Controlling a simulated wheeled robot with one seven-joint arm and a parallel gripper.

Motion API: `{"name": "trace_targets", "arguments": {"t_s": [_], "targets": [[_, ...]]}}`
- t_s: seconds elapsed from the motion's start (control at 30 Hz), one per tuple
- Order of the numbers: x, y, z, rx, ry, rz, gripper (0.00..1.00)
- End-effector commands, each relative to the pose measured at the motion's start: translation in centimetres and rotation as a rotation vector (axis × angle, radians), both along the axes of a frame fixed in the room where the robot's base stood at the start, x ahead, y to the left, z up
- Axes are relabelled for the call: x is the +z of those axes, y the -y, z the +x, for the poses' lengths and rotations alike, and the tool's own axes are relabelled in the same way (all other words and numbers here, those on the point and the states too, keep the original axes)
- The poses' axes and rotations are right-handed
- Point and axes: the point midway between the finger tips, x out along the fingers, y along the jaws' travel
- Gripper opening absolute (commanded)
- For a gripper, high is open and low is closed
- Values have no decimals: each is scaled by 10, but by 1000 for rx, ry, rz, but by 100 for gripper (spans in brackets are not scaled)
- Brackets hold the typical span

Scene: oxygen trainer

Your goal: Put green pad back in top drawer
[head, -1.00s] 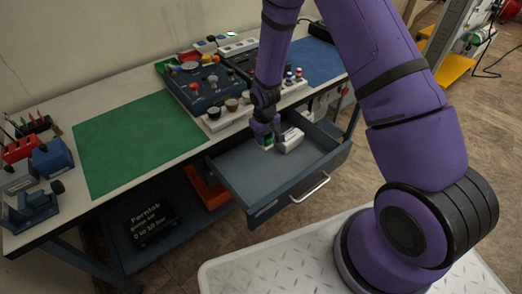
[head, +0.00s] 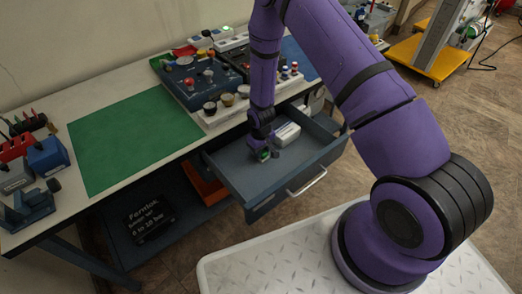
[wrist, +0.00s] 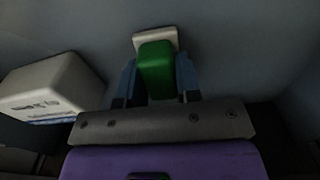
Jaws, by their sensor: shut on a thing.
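The green pad (wrist: 156,68) is a small green block with a pale base. It sits between the two fingers of my gripper (wrist: 158,80), which is shut on it. In the head view my gripper (head: 264,153) is down inside the open top drawer (head: 228,181), with a bit of green showing at its tips. In the wrist view the pale base is close to the grey drawer floor; I cannot tell whether it touches. A white box with print (wrist: 48,88) lies in the drawer beside my gripper, and shows in the head view (head: 287,134).
The drawer handle (head: 307,182) sticks out in front. The bench top bears a green mat (head: 135,140) and a control panel (head: 205,83) behind the drawer. Blue and red tools (head: 48,155) stand at the left. The front of the drawer floor is clear.

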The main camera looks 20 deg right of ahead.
Motion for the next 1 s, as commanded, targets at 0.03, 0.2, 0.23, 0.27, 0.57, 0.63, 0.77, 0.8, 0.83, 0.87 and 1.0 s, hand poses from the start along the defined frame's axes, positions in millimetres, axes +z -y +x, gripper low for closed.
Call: {"name": "trace_targets", "arguments": {"t_s": [0.03, 0.2, 0.23, 0.27, 0.57, 0.63, 0.77, 0.8, 0.83, 0.87, 1.0], "targets": [[1, 0, 0, 0, 1, 0, 5], [0, 0, 0, 0, 0, 0, 5], [-1, 0, 0, 0, 0, 0, 5], [-2, 0, 0, 0, 0, 0, 5], [-2, 0, 0, 0, 0, 0, 57], [-2, 0, 0, 0, 0, 0, 57], [2, 0, 0, 0, 1, 0, 57], [5, 0, 1, 0, 1, 0, 57], [9, 0, 1, -1, 2, 1, 57], [12, 0, 1, -1, 2, 1, 57], [34, 0, 1, -1, 3, 1, 57]]}}
